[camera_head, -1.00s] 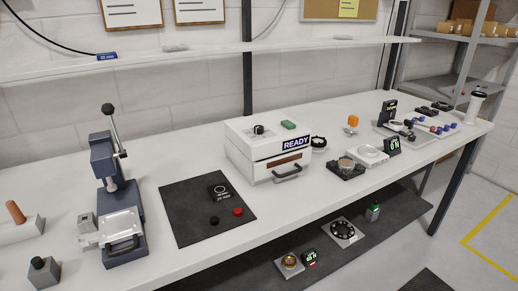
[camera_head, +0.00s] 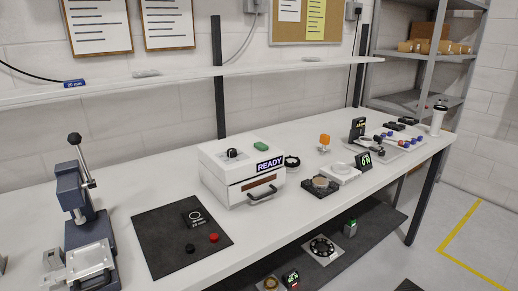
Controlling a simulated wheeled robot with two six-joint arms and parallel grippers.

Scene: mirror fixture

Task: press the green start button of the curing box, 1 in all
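The curing box (camera_head: 236,176) is a white box in the middle of the bench, with a front handle and a display reading READY. Its green start button (camera_head: 261,146) is on the top face, towards the right. A black knob (camera_head: 232,153) sits to the left of the button on the same top face. Nothing touches the box. Neither of my grippers shows in the head view.
A dark mat (camera_head: 161,256) with small parts lies left of the box, and a lever press (camera_head: 78,210) stands further left. Scales, trays and a white bottle (camera_head: 438,118) stand to the right. A shelf (camera_head: 170,82) runs above the bench's back.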

